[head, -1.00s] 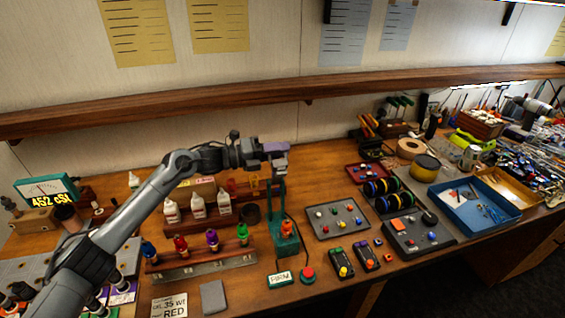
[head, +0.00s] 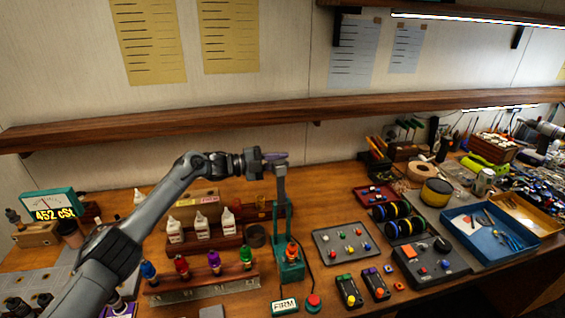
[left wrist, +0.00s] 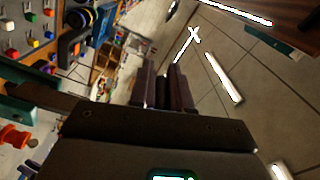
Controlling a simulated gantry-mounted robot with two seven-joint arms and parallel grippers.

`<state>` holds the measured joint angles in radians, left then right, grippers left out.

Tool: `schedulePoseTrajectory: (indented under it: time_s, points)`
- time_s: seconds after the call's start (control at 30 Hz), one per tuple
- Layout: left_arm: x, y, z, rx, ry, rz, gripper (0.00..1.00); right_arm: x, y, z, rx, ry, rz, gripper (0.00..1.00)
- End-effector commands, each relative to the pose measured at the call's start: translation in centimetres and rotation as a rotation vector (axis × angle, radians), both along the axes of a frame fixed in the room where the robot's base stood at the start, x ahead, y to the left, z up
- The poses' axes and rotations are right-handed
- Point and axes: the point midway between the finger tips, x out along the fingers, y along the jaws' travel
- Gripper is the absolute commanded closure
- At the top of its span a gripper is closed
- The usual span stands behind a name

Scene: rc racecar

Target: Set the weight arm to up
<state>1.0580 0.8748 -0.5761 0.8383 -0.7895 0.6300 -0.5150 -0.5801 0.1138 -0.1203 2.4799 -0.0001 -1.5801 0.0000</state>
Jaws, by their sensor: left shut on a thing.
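The teal tester (head: 290,270) stands on the bench, with an orange knob-like part (head: 292,250) at its front and an upright teal frame behind. A grey bar, apparently the weight arm (head: 281,184), rises above this frame and looks about upright. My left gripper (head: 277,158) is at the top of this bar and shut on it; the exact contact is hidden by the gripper. In the left wrist view my fingers (left wrist: 165,88) are close together, pointing away from the camera, and the orange part (left wrist: 14,138) shows at the left edge. My right gripper is not in view.
A FIRM sign (head: 284,306) and a red button (head: 313,302) sit in front of the tester. A rack of coloured bottles (head: 200,286) and white bottles (head: 202,226) stand left. A grey button panel (head: 342,243) lies right. The wooden shelf (head: 230,114) runs behind, above the gripper.

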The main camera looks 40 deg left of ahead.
Motion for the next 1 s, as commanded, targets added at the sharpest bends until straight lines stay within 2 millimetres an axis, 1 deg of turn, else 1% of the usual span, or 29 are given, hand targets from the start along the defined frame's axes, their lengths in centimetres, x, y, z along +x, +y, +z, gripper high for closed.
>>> schedulePoseTrajectory:
  time_s: [0.03,0.47,0.5,0.57,0.6,0.63,0.87,1.0]
  points:
    - [0.08,0.1,0.45,-0.006,-0.006,0.003,1.0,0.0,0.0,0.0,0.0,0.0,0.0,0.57]
    - [0.08,0.21,0.31,-0.014,0.002,0.003,1.0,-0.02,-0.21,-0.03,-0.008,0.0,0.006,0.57]
    - [0.08,0.22,0.31,-0.014,0.002,0.003,0.8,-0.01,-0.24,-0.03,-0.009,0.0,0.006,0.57]
    - [0.07,0.21,0.28,-0.013,0.003,0.003,0.71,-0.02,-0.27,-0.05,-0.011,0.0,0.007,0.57]
    - [0.06,0.21,0.24,-0.013,0.003,0.003,0.64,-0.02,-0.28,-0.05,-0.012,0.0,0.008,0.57]
    - [0.05,0.2,0.21,-0.013,0.003,0.003,0.62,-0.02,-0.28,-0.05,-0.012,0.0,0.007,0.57]
    - [0.03,0.19,-0.02,-0.012,0.008,0.003,0.62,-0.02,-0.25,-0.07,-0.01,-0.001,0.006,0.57]
    - [-0.3,0.5,-0.13,-0.012,0.008,0.003,0.62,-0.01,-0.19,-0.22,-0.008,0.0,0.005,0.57]
